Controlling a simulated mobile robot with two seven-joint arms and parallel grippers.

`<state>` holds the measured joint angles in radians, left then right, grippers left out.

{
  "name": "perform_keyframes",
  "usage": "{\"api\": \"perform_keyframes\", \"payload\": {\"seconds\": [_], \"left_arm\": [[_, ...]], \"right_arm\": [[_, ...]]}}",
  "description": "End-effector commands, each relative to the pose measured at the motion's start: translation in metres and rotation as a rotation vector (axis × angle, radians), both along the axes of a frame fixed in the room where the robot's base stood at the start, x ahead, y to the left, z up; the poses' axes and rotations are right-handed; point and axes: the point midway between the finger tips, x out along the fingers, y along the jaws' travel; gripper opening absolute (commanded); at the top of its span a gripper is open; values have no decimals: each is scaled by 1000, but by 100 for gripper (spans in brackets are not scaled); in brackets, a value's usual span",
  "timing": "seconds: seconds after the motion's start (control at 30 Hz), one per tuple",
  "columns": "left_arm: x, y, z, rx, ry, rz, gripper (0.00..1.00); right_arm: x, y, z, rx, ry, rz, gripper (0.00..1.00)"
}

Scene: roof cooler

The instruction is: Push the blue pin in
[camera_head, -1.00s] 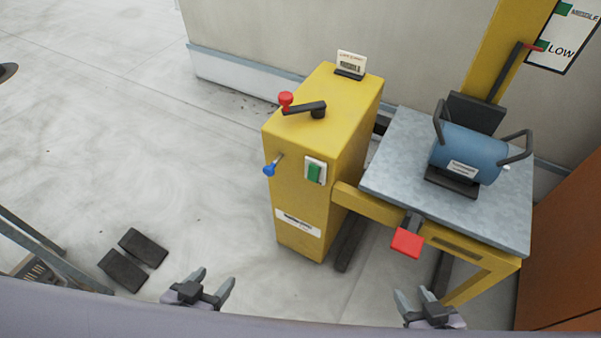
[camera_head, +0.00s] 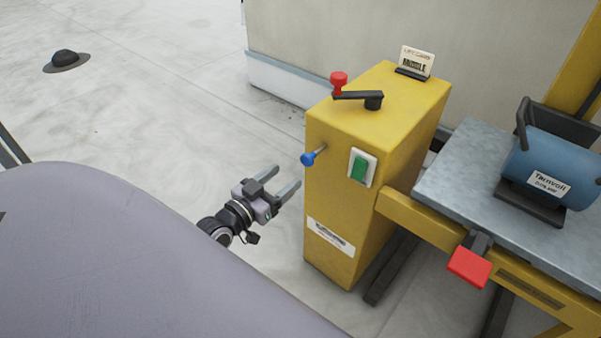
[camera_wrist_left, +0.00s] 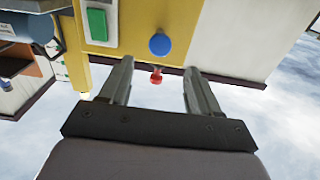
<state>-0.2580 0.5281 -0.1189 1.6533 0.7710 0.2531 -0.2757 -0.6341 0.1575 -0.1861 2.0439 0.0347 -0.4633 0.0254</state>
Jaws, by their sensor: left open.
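The blue pin (camera_head: 308,158) sticks out on its thin shaft from the upper left part of the yellow cabinet's (camera_head: 335,205) front face. My left gripper (camera_head: 284,180) is open and empty, just left of and below the pin in the head view, apart from it. In the left wrist view the pin's round blue head (camera_wrist_left: 160,44) faces the camera, beyond the fingertips of the left gripper (camera_wrist_left: 158,68) and roughly centred between them. No touch shows. My right gripper is not in view.
A green switch (camera_head: 359,168) sits right of the pin. A red-knobbed crank (camera_head: 358,96) is on the cabinet top. A red pedal (camera_head: 469,267) juts out at the right, below a grey table (camera_head: 455,180) with a blue cylinder (camera_head: 553,165). Open floor lies left.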

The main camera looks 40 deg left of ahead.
Motion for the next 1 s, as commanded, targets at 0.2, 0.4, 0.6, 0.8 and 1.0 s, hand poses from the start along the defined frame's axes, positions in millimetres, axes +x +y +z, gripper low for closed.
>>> {"api": "perform_keyframes", "payload": {"seconds": [0.2,0.4,0.6,0.8,1.0], "left_arm": [[22,-1,1,1,-6,1,62],[47,-3,1,1,-4,1,62],[64,-5,0,0,-1,0,62],[70,-5,1,0,-1,0,62],[70,-6,1,0,0,0,62]], "right_arm": [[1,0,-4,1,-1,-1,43],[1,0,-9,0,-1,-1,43],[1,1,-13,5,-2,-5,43],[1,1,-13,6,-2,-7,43],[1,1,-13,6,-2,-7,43]]}}
